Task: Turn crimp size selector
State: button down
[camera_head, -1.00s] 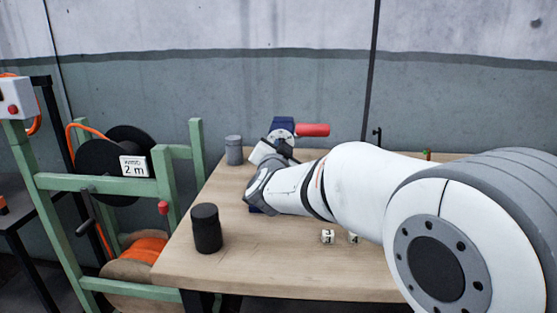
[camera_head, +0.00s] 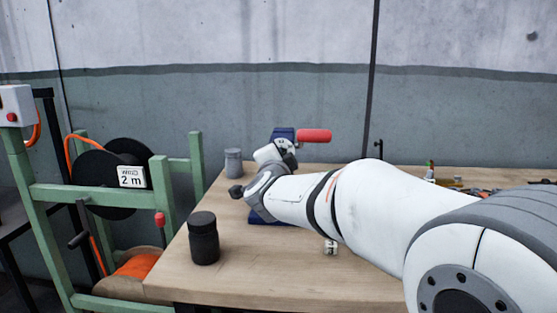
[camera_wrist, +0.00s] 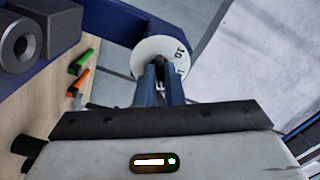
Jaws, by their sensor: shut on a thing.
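The crimp size selector (camera_wrist: 163,49) is a pale round dial with dark markings, including what reads as 10, in the wrist view. My gripper (camera_wrist: 161,70) has its two blue fingers closed at the middle of the dial, shut on its knob. The fingers hide most of the knob. In the head view the dial's face is largely hidden behind my wrist. The blue crimping tool (camera_head: 283,134) stands at the back of the table with a red handle (camera_head: 314,135) pointing right.
The wooden table (camera_head: 255,270) holds a black jar (camera_head: 204,238), a grey jar (camera_head: 233,162) and a small white block (camera_head: 331,247). A green cable-reel rack (camera_head: 100,193) stands at left. Green (camera_wrist: 81,62) and orange (camera_wrist: 79,82) handled tools lie on the table in the wrist view.

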jog(key=c, duration=1.5)
grip_release()
jog(key=shift+c, duration=0.2)
jog(key=s+p, duration=0.1)
jog(key=s, duration=0.6)
jog(key=shift+s+a, duration=0.15)
jog(key=shift+s, duration=0.25)
